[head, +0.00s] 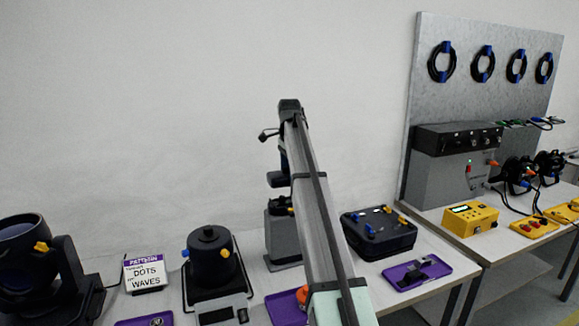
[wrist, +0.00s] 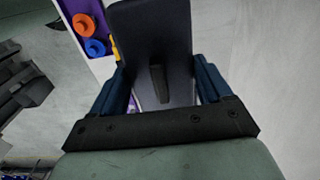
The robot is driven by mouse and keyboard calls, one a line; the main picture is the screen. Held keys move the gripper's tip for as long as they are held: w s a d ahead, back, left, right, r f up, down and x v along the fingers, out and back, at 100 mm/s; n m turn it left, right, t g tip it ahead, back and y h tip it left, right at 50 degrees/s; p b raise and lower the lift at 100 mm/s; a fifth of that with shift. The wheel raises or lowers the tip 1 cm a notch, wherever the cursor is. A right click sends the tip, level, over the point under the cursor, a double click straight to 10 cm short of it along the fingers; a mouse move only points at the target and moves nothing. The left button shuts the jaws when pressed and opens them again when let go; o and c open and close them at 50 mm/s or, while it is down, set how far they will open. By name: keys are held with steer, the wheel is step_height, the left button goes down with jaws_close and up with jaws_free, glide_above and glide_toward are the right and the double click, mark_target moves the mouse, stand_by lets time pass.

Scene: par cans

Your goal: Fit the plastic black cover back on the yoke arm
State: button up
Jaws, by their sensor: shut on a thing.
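My gripper (wrist: 160,95) is shut on the black plastic cover (wrist: 150,28), a dark panel with a short ridge, with a blue finger at each side. In the head view the cover (head: 277,180) hangs under the end of my arm, above and apart from a grey upright housing (head: 283,240) with a black top. My arm hides part of that housing. A black moving light (head: 70,280) with a yoke and yellow knob stands at the far left. I cannot tell which part is the yoke arm.
A black round-topped unit (head: 210,262), a pattern sign (head: 144,272) and a black case (head: 379,232) stand on the bench. A purple tray (head: 417,272) lies right of my arm. Orange (wrist: 84,25) and blue knobs sit in another purple tray, in the wrist view.

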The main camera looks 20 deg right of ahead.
steer(key=shift+f, duration=2.3)
steer(key=shift+f, duration=1.4)
steer(key=o, duration=1)
